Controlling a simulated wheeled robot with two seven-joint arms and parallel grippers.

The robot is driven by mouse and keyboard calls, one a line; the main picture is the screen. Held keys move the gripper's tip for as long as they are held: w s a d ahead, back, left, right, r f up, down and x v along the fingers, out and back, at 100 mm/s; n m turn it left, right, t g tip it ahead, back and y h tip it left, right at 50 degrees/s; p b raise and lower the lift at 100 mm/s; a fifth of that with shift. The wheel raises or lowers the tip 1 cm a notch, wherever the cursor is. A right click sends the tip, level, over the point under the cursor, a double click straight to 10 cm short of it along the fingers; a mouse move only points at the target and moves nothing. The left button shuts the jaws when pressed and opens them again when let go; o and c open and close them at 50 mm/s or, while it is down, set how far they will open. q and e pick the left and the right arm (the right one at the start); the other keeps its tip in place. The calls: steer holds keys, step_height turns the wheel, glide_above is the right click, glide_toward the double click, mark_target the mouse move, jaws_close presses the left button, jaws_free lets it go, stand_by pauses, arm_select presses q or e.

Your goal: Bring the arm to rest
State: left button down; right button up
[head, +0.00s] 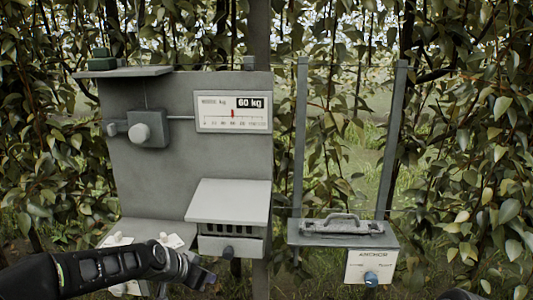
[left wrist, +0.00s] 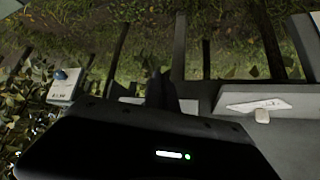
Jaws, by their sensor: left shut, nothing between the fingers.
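My left arm comes in from the lower left of the head view. Its gripper (head: 203,278) is shut and empty, in front of the lower part of a grey panel station (head: 180,90) and below its white-topped slotted box (head: 230,202). I cannot tell how far it is from the box. In the left wrist view the dark fingers (left wrist: 160,90) point up the picture, with the dark wrist housing filling the bottom. My right gripper is not in view.
To the right, two upright posts (head: 300,130) stand behind a tray with a handled metal piece (head: 342,226) and an "ANCHOR" box (head: 370,267). Leafy branches surround everything.

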arm_select(q)
steer(key=s+d+f+n+g, duration=0.1)
steer(key=s+d+f+n, duration=0.15)
steer(key=s+f, duration=0.55)
steer(key=s+d+f+n+g, duration=0.1)
steer(key=s+d+f+n, duration=0.2)
steer(key=f, duration=0.8)
steer(key=s+d+f+g, duration=0.1)
steer(key=s+f, duration=0.3)
steer(key=s, duration=0.4)
steer(key=s+d+f+n+g+p, duration=0.1)
steer(key=s+f, duration=0.3)
steer(key=s, duration=0.4)
steer(key=s+d+f+n+g, duration=0.1)
steer(key=s+f, duration=0.3)
steer(key=s, duration=0.4)
steer(key=shift+s+d+f+g, duration=0.3)
steer(key=shift+s+f+g, duration=0.1)
steer(key=shift+g, duration=0.5)
steer(key=shift+n, duration=0.25)
